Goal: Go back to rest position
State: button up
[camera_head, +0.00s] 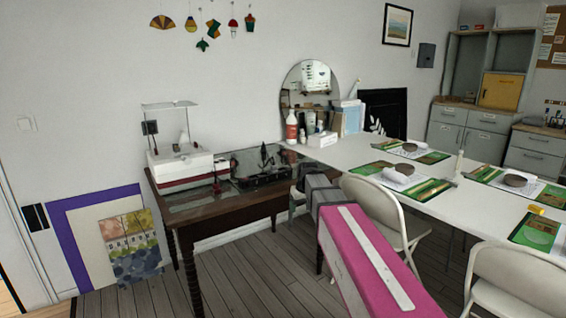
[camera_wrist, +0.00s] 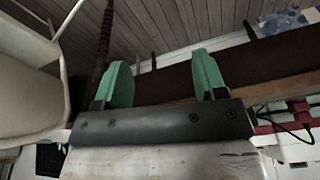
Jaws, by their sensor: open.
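My gripper (camera_wrist: 160,62) shows in the wrist view with two green fingers spread apart. Nothing is visible between the fingertips. The wrist picture appears upside down, with the plank floor at the top and the dark wooden table edge behind the fingers. In the head view my pink, white and grey arm reaches from the bottom edge up towards the gap between the dark table and the white table. The gripper's fingers cannot be made out there.
The dark wooden table (camera_head: 185,212) holds a sewing machine (camera_head: 180,165) and a black device (camera_head: 262,170). A long white table (camera_head: 345,152) with place settings stands right. Bare plank floor (camera_head: 240,275) lies front left.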

jog(key=s+d+f+m, duration=0.1)
jog(key=s+d+f, duration=0.3)
jog(key=s+f, duration=0.2)
jog(key=s+d+f+m+g+h, duration=0.1)
jog(key=s+d+f, duration=0.2)
jog(key=s+f, duration=0.2)
jog(key=s+d+f+m+g, duration=0.1)
jog(key=s+d+f, duration=0.3)
jog(key=s, duration=0.6)
notch_tip(320, 180, down, 3)
jog(key=shift+s+d+r+m, duration=0.15)
jog(key=shift+s+d+m, duration=0.2)
jog(key=shift+m, duration=0.15)
